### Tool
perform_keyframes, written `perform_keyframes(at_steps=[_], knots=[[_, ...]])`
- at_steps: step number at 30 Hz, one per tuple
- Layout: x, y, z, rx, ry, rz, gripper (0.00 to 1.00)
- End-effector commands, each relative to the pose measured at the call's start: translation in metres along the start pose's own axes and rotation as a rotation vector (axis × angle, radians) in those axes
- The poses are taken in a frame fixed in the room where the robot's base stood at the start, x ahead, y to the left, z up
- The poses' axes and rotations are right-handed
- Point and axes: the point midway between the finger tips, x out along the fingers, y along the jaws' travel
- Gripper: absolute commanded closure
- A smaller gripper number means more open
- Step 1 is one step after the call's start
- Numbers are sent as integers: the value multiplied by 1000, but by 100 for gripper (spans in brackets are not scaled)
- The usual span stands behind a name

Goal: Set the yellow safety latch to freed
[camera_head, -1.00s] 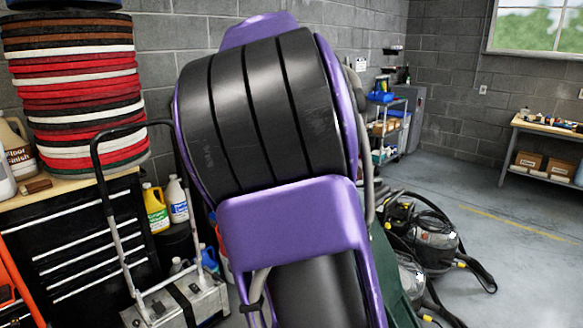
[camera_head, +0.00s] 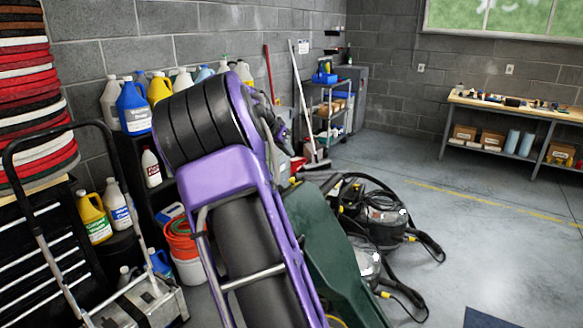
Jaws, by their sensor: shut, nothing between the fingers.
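I cannot make out the yellow safety latch in the current head view. My own purple and black arm fills the left middle of the picture and hides part of what stands behind it. My gripper cannot be made out; no fingertips show past the arm.
A dark green panel (camera_head: 325,262) stands close beside my arm. Wet vacuums (camera_head: 382,215) with hoses lie behind it. A hand truck (camera_head: 40,232), drawers (camera_head: 45,262) and stacked pads (camera_head: 32,120) are at left. A workbench (camera_head: 515,108) stands far right. Open floor (camera_head: 490,235) lies right.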

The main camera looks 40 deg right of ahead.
Motion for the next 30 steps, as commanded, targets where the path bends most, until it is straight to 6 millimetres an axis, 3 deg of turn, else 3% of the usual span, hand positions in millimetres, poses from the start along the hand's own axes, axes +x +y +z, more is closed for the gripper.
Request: perform_keyframes(at_steps=[5,16,24,30], knots=[[21,1,0,0,-1,4,100],[100,2,0,0,-2,4,100],[82,-1,29,-2,0,-1,100],[78,0,35,0,0,1,100]])
